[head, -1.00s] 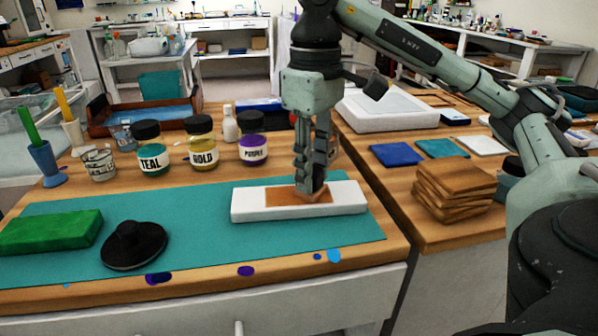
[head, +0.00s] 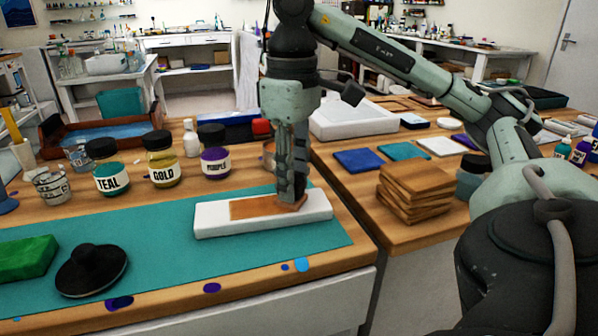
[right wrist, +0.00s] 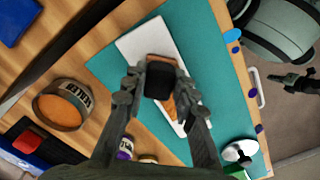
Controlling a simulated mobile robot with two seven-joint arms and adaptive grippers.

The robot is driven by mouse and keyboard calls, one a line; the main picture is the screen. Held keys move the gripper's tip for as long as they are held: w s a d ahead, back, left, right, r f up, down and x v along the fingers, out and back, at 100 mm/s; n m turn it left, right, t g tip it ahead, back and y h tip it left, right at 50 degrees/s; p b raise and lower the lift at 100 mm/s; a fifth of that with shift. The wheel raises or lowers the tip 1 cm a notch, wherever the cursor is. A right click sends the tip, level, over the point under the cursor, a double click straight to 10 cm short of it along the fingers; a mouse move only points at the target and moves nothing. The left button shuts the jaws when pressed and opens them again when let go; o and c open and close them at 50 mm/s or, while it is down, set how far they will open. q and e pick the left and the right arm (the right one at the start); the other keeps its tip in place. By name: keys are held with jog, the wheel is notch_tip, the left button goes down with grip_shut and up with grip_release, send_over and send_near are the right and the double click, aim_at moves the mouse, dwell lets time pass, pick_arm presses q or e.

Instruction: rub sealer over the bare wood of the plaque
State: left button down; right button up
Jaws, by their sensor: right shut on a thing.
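The plaque is a white slab (head: 210,221) with a brown wood panel (head: 250,209) set in its top; it lies flat on the teal mat (head: 150,245). My right gripper (head: 291,195) points down over the right end of the panel. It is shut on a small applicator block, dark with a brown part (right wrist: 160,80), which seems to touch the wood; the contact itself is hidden. In the right wrist view the fingers hide part of the plaque (right wrist: 140,40). A dark gripper, probably my left (right wrist: 291,80), shows small at the right edge there.
An open tin of amber liquid (right wrist: 62,108) stands behind the plaque. Teal (head: 107,168), gold (head: 162,160) and purple (head: 213,153) jars stand to its left. A black round tool (head: 90,270) and green block (head: 25,258) lie on the mat; a wood stack (head: 420,190) stands right.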

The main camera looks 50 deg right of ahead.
jog(key=shift+w+a+p, duration=0.55)
jog(key=shift+w+a, duration=0.25)
jog(key=shift+a, duration=0.3)
jog(key=shift+w+a+r+p, duration=0.1)
jog(key=shift+w+a+p, duration=0.45)
jog(key=shift+a, duration=0.25)
jog(key=shift+w+a+f, duration=0.25)
jog(key=shift+w+a, duration=0.25)
jog(key=shift+a, duration=0.25)
jog(key=shift+w+a+r, duration=0.1)
jog(key=shift+w+a, duration=0.5)
jog(key=shift+a, duration=0.2)
jog(key=shift+w+a, duration=0.6)
jog(key=shift+a, duration=0.2)
jog(key=shift+w+r, duration=0.1)
jog(key=shift+r, duration=0.4)
jog(key=shift+d+r, duration=0.1)
jog(key=shift+r, duration=2.45)
jog(key=shift+r, duration=0.1)
jog(key=shift+r, duration=1.4)
